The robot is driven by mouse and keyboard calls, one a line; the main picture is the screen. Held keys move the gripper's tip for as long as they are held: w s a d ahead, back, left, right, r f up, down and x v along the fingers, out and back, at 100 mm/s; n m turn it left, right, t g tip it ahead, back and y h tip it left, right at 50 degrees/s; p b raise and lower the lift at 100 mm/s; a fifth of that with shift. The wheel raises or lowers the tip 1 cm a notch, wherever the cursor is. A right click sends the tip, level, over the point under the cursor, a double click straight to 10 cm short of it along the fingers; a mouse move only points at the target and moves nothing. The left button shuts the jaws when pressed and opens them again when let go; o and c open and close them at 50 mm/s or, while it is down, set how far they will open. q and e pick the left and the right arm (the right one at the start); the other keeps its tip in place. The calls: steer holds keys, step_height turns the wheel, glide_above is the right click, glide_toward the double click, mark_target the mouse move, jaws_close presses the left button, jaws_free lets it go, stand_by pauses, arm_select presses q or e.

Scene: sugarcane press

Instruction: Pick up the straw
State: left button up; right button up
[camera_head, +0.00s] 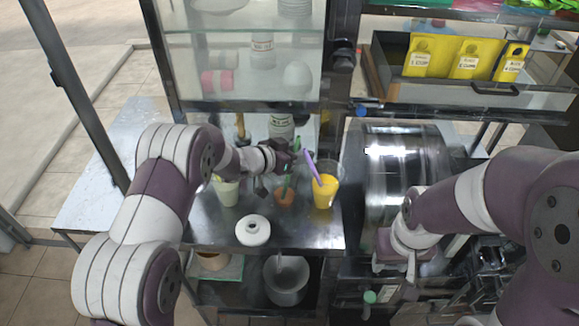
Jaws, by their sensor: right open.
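A purple straw (313,168) stands tilted in a cup of yellow drink (325,188) on the metal counter (305,235). A small orange cup (284,197) with a green straw (287,183) stands to its left, partly behind my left gripper. My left gripper (275,182) is over the counter, left of the purple straw and close to the orange cup. Its fingers are too small and dark to tell their state. My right gripper (388,262) is open, to the right of the counter and lower than the cups, apart from the straws.
A pale green cup (226,190) stands left of my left gripper. A white round object with a hole (253,230) sits near the counter's front. A shiny metal drum (395,165) stands to the right. A grey pot (287,280) is on the shelf below. Glass shelving rises behind.

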arm_select(q)
steer(key=shift+w+d+f, duration=0.1)
steer(key=shift+w+d, duration=0.05)
jaws_close()
